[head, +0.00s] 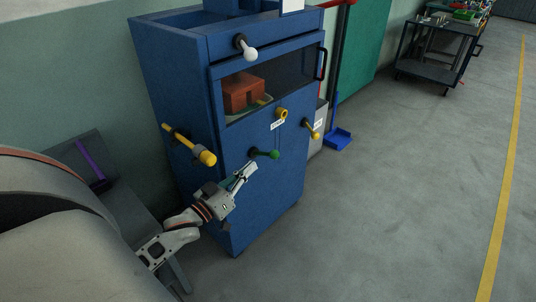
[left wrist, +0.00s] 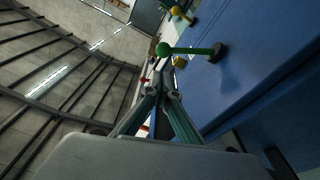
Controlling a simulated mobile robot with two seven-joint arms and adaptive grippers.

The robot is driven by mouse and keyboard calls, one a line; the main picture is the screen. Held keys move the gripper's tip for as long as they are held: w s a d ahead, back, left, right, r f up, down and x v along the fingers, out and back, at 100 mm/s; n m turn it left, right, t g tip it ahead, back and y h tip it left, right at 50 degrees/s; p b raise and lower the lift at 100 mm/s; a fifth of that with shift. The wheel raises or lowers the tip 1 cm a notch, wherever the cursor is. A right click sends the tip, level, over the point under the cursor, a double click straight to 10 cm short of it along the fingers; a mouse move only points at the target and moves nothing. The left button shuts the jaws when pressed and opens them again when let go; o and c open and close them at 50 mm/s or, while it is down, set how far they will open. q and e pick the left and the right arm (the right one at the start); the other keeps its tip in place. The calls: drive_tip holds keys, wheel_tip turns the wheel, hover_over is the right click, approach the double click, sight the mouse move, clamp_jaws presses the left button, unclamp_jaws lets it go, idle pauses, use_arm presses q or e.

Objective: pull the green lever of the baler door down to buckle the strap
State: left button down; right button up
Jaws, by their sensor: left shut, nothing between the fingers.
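The blue baler (head: 228,190) stands against the wall in the middle of the head view. Its green lever (head: 265,153) sticks out from the lower door, with a round green ball at its end. The lever also shows in the left wrist view (left wrist: 190,50), running from a dark base on the blue panel to the ball. My left gripper (head: 246,171) is in front of the door, just below and left of the lever. Its fingers (left wrist: 168,86) are shut and empty, apart from the lever in the wrist view. No strap can be made out. My right gripper is out of view.
A yellow handle (head: 190,145) juts from the baler's left side. A yellow-tipped lever (head: 312,130), a yellow ring (head: 282,113) and a white-knobbed lever (head: 247,48) are on its front. An orange-red block (head: 243,92) shows through the window.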

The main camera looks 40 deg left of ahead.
sight(273, 154)
use_arm(q)
drive_tip(key=w+r+b, duration=0.1)
drive_tip(key=w, duration=0.8)
drive_tip(key=shift+w+d+r, duration=0.15)
drive_tip(key=shift+w+r, duration=0.05)
drive_tip(key=shift+r, duration=0.1)
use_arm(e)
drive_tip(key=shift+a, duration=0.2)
